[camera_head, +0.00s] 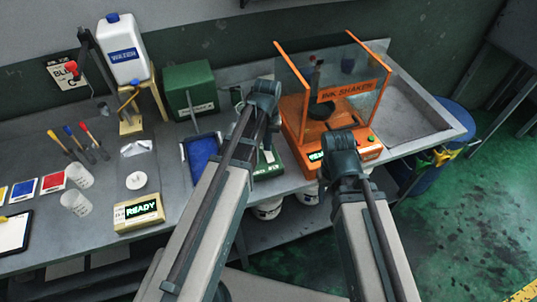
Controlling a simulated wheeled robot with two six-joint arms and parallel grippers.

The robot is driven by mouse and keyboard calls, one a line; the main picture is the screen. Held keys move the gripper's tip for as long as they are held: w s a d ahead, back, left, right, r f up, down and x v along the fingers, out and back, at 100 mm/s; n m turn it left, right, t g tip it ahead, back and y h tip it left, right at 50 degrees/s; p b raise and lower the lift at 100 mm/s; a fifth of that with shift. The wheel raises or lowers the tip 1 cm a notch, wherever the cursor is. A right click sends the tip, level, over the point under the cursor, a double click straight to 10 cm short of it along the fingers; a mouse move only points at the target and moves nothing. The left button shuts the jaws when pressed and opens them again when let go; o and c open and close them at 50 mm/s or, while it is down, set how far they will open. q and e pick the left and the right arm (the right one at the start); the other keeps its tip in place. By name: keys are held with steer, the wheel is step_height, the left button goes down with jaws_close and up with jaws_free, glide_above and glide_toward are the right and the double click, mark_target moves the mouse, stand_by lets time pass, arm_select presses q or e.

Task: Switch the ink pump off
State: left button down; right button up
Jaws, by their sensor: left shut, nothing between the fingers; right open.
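No label that I can read says ink pump. A dark green box (188,85) with a small white label stands at the back of the bench. A low green machine (268,170) is mostly hidden behind my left arm; its switch cannot be made out. My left gripper (264,125) is over this machine, shut and empty, its fingertips hard to see. My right gripper (340,170) is open in front of the orange ink shaker (291,130), its fingers largely hidden by its own wrist.
A white water jug (123,50) stands on a wooden stand at the back left. A blue tray (201,153) lies left of my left arm. A scale reading READY (138,213), white cups and colour cards fill the left side. A blue drum (425,185) stands at the right.

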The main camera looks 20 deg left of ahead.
arm_select(q)
steer(key=shift+f+b, duration=0.5)
steer(key=shift+r, duration=0.1)
step_height(320, 180, up, 7)
steer(key=p, duration=0.7)
stand_by(0.4)
steer(key=s+d+m+y, duration=0.1)
steer(key=s+d+m, duration=0.3)
steer(key=s+d, duration=0.6)
steer(key=s, duration=0.4)
steer(key=shift+s+d+m, duration=0.15)
steer(key=shift+d+m, duration=0.1)
steer(key=shift+m, duration=0.05)
